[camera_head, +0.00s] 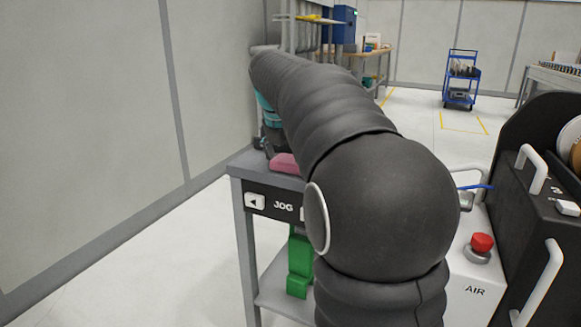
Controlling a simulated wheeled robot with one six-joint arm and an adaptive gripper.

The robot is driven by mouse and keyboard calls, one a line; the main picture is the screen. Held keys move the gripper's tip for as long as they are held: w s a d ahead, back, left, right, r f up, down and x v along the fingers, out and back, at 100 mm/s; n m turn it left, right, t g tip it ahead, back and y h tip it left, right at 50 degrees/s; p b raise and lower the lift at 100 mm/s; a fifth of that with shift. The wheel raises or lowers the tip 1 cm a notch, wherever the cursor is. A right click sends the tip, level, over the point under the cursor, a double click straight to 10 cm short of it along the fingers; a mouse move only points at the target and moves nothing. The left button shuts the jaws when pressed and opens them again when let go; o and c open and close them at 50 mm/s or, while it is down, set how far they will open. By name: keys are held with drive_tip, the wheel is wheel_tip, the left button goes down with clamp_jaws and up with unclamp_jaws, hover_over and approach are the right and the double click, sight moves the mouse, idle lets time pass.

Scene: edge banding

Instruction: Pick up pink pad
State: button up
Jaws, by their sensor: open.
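The pink pad (286,164) lies on the top of a grey table (250,161), near its front edge and above the JOG panel. Its right part is hidden behind my black-sleeved arm. My gripper (268,147) shows only in part, below a teal band at the end of the arm. It is open, just behind and to the left of the pad as seen here. The arm hides much of it, and I cannot tell whether a finger touches the pad.
The JOG panel (272,206) is on the table's front, and a green object (299,262) is below. To the right are a red button (482,243) on a white AIR box (476,290) and a black machine (543,225). A blue cart (460,80) stands far back. A wall is left.

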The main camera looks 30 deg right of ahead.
sight(291, 160)
drive_tip(key=c, duration=0.6)
wheel_tip(291, 160, up, 10)
drive_tip(key=p, duration=0.2)
drive_tip(key=shift+p, duration=0.3)
